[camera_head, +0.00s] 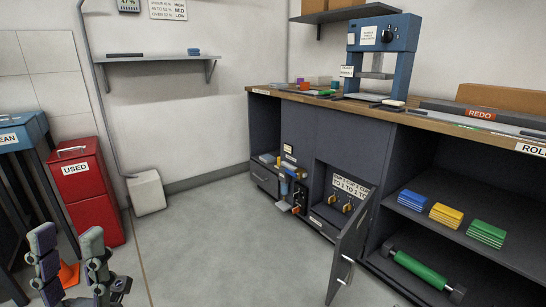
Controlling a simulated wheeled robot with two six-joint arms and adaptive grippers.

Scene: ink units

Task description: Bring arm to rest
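My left gripper (68,238) shows at the bottom left of the head view. My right gripper and arm are not in view.
On the right is a dark cabinet (350,140) with an open door (348,245) standing out over the floor. The grey floor (215,235) between is clear.

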